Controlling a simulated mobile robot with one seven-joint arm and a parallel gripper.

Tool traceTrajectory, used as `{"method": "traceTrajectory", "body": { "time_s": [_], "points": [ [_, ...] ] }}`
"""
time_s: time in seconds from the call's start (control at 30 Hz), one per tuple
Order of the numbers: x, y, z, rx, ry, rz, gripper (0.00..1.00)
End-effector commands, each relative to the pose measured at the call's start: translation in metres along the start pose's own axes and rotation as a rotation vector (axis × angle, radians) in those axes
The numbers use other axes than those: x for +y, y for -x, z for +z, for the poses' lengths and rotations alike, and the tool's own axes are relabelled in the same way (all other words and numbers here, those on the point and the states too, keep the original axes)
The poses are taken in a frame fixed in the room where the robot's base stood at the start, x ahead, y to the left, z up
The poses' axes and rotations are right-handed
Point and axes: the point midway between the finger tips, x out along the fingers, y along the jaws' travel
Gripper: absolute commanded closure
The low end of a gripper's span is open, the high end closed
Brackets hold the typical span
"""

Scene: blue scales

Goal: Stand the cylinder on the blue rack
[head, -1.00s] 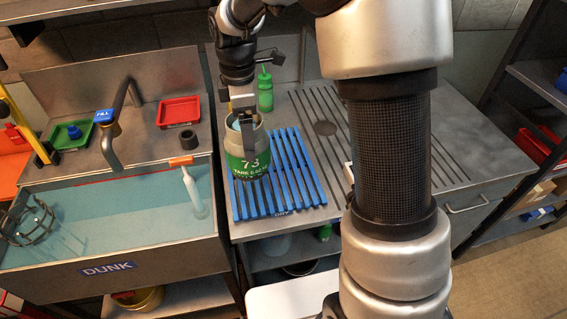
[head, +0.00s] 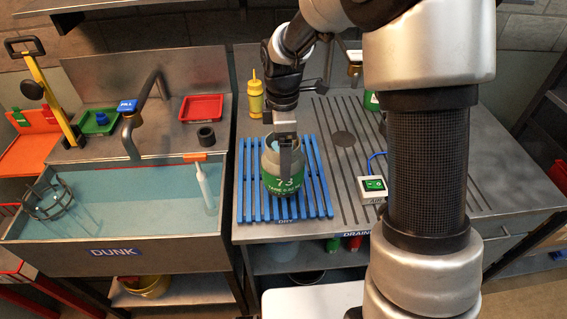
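One finger shows in front of the collar; the other is hidden.
The water-filled sink (head: 110,200) lies left, with a tap (head: 135,125) and a white tube (head: 204,187) at its right wall. A yellow bottle (head: 256,98) stands behind the rack. A small box with a green face (head: 374,184) sits on the drainboard (head: 345,140) right.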

Motion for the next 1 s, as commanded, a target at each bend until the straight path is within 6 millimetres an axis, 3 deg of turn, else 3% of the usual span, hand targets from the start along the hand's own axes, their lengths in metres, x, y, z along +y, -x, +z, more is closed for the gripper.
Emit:
{"method": "traceTrajectory", "body": {
  "time_s": [0.37, 0.77, 0.8, 0.87, 1.0],
  "points": [
    [0.0, -0.038, 0.0, 0.0, 0.0, 0.0, 0.76],
    [0.001, -0.044, 0.0, 0.001, -0.001, 0.003, 0.76],
    [0.0, -0.044, 0.0, 0.0, -0.001, 0.002, 0.08],
    [0.0, -0.043, 0.0, 0.0, -0.001, 0.001, 0.0],
    [0.0, -0.043, 0.0, 0.0, -0.001, 0.001, 0.0]
  ]
}}
